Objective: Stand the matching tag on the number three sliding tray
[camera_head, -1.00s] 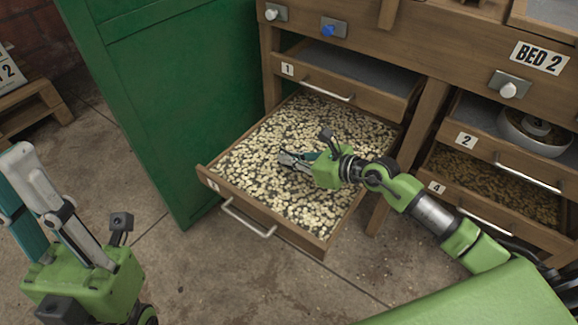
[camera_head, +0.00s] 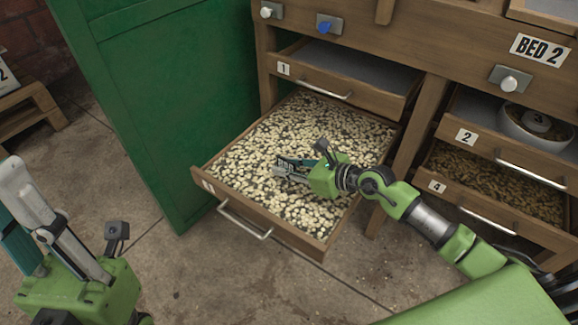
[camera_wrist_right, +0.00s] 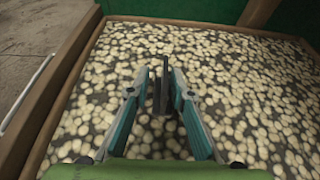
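The pulled-out tray (camera_head: 262,226) at lower left holds pale beans; its front label is too oblique to read. My right gripper (camera_head: 283,168) is low over the beans. In the right wrist view the fingers of my right gripper (camera_wrist_right: 160,75) stand apart. A thin dark upright piece (camera_wrist_right: 158,92) shows between them, apparently with narrow gaps at its sides; it may be a tag seen edge-on. My left gripper (camera_head: 30,215) is at the left edge, partly cut off.
A green panel (camera_head: 160,100) stands left of the tray. Tray 1 (camera_head: 320,85) is above it, and trays 2 (camera_head: 482,146) and 4 (camera_head: 455,192) are at right. The floor in front is clear.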

